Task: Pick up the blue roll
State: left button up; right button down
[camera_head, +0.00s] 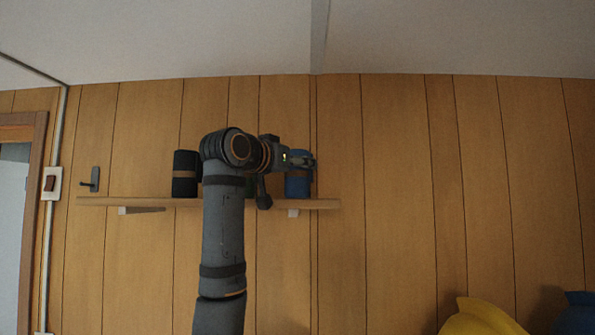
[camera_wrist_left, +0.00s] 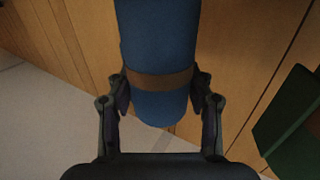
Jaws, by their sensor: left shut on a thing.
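The blue roll (camera_head: 299,186) stands upright near the right end of the wall shelf (camera_head: 325,204) in the head view. My left gripper (camera_head: 303,161) is at it, and part of the roll is hidden behind the gripper. In the left wrist view the blue roll (camera_wrist_left: 157,40) has a brown band around it. My left gripper (camera_wrist_left: 160,88) is shut on the roll, one finger on each side at the band. I cannot tell whether the roll's base touches the shelf. My right gripper is in neither view.
A black roll (camera_head: 185,174) with a brown band stands on the shelf to the left. A green roll (camera_head: 251,187) is mostly hidden behind my arm and also shows in the wrist view (camera_wrist_left: 294,122). A yellow object (camera_head: 482,318) is low at the right.

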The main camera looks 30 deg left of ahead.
aim_at(298, 152)
pick_arm(q)
jog(key=shift+r, duration=0.3)
notch_tip(298, 152, up, 2)
jog(key=shift+r+b, duration=0.2)
jog(key=shift+b, duration=0.5)
jog(key=s+d+r+b, duration=0.3)
jog(key=s+d+r, duration=0.2)
jog(key=s+r, duration=0.4)
jog(key=s, duration=0.4)
jog(key=shift+r, duration=0.4)
